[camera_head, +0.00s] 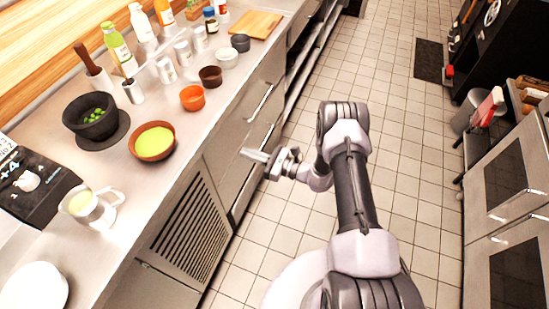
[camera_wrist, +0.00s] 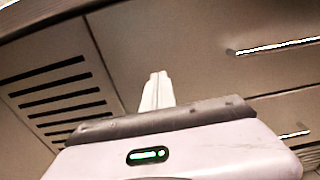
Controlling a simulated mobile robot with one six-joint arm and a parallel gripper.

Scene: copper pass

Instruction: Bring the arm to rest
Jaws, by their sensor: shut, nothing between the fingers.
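My gripper (camera_head: 256,156) is shut and empty. It points left toward the steel cabinet front, over the floor and beside the counter's edge. In the wrist view my gripper (camera_wrist: 158,88) shows as two pale fingers pressed together, with the cabinet front behind them. My arm is bent above the tiled floor in the middle of the head view.
The steel counter (camera_head: 120,195) on the left bears a dark bowl (camera_head: 90,118), an orange-brown bowl (camera_head: 152,141), a jug (camera_head: 92,208) and several bottles. A vented panel (camera_head: 188,232) is below. Ovens (camera_head: 510,195) stand at right. The tiled aisle (camera_head: 385,55) is free.

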